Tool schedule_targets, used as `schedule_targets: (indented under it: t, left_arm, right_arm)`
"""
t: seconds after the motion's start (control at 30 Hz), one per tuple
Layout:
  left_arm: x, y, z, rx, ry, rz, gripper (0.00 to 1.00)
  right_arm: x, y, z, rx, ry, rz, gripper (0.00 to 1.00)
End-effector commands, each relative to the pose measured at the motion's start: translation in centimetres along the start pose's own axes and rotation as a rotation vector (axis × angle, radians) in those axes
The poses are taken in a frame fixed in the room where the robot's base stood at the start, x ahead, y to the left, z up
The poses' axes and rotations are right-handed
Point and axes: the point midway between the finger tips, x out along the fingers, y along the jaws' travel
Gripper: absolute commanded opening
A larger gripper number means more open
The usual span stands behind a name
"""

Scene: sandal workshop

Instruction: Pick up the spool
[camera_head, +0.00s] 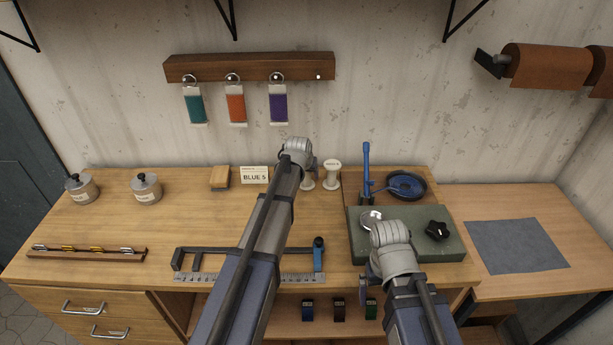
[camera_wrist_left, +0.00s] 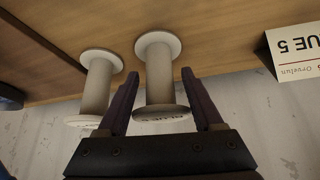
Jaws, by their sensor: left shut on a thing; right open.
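A pale spool (camera_wrist_left: 159,82) with wide end flanges stands between the two dark fingers of my left gripper (camera_wrist_left: 159,73) in the left wrist view. The gripper is shut on it. The lettering on its flange is partly cut off. In the head view this spool (camera_head: 308,184) is partly hidden by my left wrist. A second pale spool (camera_wrist_left: 97,85) stands close beside it, outside the fingers; it also shows in the head view (camera_head: 332,174). My right gripper (camera_head: 388,238) is low over the green box, its fingers mostly hidden, and it is open.
A "BLUE 5" card (camera_head: 254,175) and a wooden block (camera_head: 220,178) stand left of the spools. A ruler fixture (camera_head: 215,277) lies in front.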

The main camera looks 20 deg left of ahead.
Motion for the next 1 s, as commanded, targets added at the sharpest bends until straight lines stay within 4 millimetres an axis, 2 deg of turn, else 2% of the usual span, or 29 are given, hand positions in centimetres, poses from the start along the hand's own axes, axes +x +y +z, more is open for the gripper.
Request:
schedule_targets:
  t: [0.03,0.23,0.5,0.67,1.0]
  left_arm:
    - [0.0,0.0,0.0,0.0,0.0,0.0,0.36]
    - [0.0,0.0,0.0,0.0,0.0,0.0,0.13]
    - [-0.1,0.0,0.0,0.0,0.0,0.0,0.13]
    - [-1.0,0.1,-0.2,0.0,0.0,0.0,0.13]
    - [-4.6,0.1,-2.5,0.0,0.0,0.0,0.13]
  right_arm:
    - [0.0,0.0,0.0,0.0,0.0,0.0,1.0]
    - [0.0,0.0,0.0,0.0,0.0,0.0,1.0]
    - [-0.1,0.0,0.0,0.0,0.0,0.0,1.0]
    - [-0.9,0.1,0.1,0.0,0.0,0.0,1.0]
    - [-5.2,0.5,0.3,0.0,0.0,0.0,1.0]
